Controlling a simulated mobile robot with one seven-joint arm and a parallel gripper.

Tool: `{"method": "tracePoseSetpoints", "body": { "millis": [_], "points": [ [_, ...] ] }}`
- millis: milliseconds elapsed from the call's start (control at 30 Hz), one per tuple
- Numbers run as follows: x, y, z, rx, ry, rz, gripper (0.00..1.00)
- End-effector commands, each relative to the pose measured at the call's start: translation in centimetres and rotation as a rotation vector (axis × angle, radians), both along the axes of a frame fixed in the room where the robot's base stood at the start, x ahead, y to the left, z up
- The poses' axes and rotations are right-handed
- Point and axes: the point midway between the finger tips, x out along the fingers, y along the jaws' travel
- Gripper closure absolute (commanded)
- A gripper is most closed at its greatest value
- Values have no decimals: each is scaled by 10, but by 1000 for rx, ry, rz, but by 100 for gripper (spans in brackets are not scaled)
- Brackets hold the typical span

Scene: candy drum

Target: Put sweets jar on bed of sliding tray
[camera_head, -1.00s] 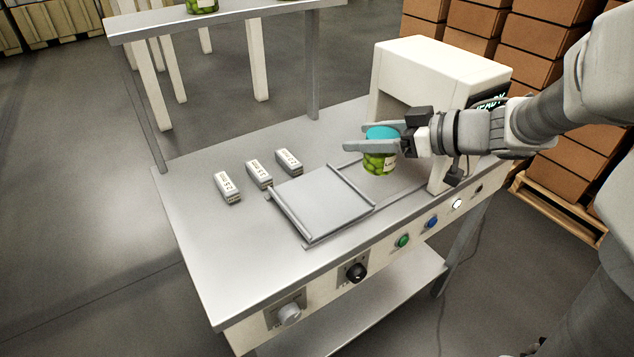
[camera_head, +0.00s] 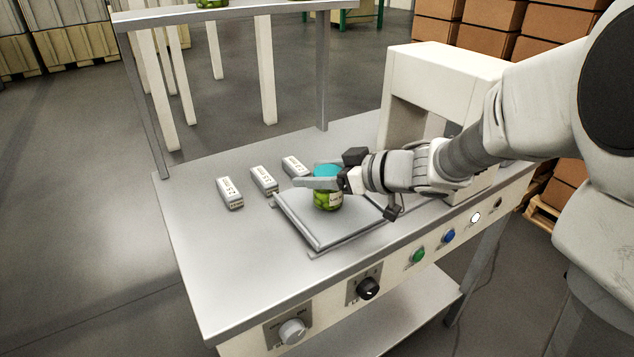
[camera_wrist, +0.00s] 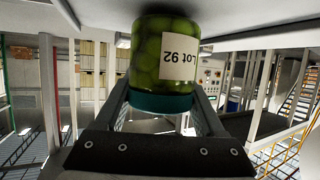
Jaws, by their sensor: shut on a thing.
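The sweets jar (camera_head: 327,200) has a teal lid, green sweets inside and a white label. My gripper (camera_head: 328,182) is shut on it near the lid. The jar is upright over the sliding tray's flat grey bed (camera_head: 312,232), between its raised side rails. I cannot tell whether its base touches the bed. In the wrist view the jar (camera_wrist: 160,62) appears upside down between the fingers, with "Lot 92" on its label.
Several small white labelled blocks (camera_head: 230,193) lie left of and behind the tray. A white box-shaped machine housing (camera_head: 430,68) stands at the right. Knobs and buttons (camera_head: 368,288) line the bench's front. The bench's left part (camera_head: 215,250) is clear.

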Motion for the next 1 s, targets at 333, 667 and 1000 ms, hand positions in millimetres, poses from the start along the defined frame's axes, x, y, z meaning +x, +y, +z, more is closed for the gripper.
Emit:
{"method": "tracePoseSetpoints", "body": {
  "millis": [333, 667, 1000],
  "points": [
    [0, 0, -5, 1, -1, 0, 91],
    [0, 0, -8, -1, -1, 0, 0],
    [-4, -8, 2, 0, 0, -3, 0]
  ]
}}
